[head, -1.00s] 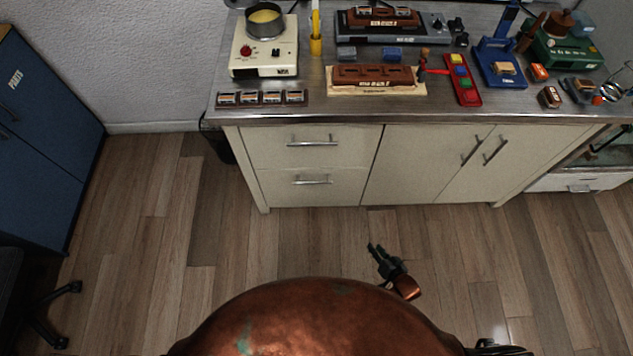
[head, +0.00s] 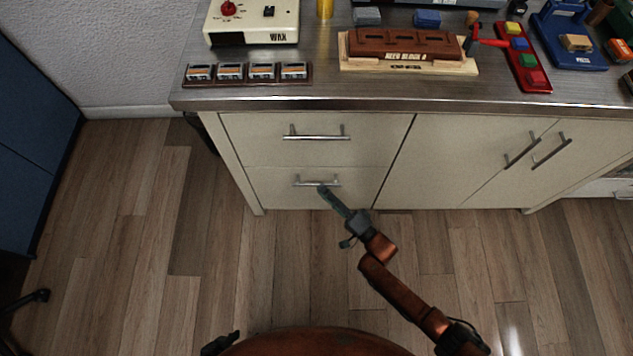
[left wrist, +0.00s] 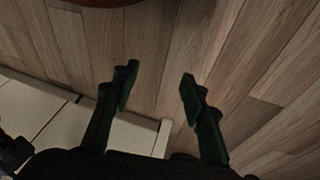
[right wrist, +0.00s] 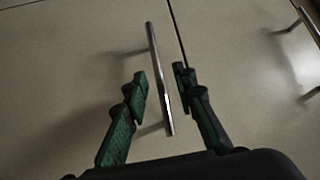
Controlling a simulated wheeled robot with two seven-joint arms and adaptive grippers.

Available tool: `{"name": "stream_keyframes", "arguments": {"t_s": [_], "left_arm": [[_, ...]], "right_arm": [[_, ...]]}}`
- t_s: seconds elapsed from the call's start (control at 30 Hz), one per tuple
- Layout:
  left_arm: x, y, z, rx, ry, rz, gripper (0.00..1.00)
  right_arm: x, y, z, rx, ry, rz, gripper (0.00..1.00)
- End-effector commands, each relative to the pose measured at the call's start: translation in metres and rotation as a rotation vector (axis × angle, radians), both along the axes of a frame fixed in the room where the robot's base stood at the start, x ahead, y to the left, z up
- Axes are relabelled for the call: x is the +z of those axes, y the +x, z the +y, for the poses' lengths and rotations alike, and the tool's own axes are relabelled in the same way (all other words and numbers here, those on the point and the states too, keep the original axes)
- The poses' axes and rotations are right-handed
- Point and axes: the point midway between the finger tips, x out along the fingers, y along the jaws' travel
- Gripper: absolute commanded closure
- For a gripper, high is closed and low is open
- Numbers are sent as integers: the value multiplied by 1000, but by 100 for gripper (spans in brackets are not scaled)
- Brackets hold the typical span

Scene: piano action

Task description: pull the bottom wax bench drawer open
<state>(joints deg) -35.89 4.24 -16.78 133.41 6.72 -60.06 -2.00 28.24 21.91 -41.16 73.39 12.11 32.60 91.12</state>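The bottom wax bench drawer (head: 270,190) is the lower cream front at the bench's left end and looks flush. Its metal bar handle (head: 305,183) also shows in the right wrist view (right wrist: 158,75). My right gripper (head: 322,190) is at the right part of that handle. In the right wrist view its fingers (right wrist: 160,88) are open, with the bar between them and a gap visible on each side. My left gripper (head: 220,343) is low in the head view, near my body. In the left wrist view its fingers (left wrist: 157,88) are open and empty above the floor.
The upper drawer handle (head: 316,135) is just above. Cupboard doors with handles (head: 537,150) are to the right. The bench top (head: 330,90) holds the wax heater (head: 250,22) and reed block. The wooden floor (head: 150,230) before the bench is clear.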

Motion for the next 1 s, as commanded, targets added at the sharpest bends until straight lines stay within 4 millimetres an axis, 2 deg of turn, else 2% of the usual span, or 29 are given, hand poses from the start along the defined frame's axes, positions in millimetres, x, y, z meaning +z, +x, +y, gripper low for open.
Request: {"name": "stream_keyframes", "arguments": {"t_s": [0.03,0.27,0.63,1.0], "left_arm": [[-8,2,-3,1,-8,-13,60],[-20,16,-13,15,-39,-81,60],[-21,20,-16,20,-46,-100,60],[-21,20,-16,20,-46,-100,60]], "right_arm": [[-3,6,6,0,1,4,75],[1,25,25,-2,-3,3,75],[4,29,29,-2,-3,2,75],[3,29,29,-2,-4,3,100]]}}
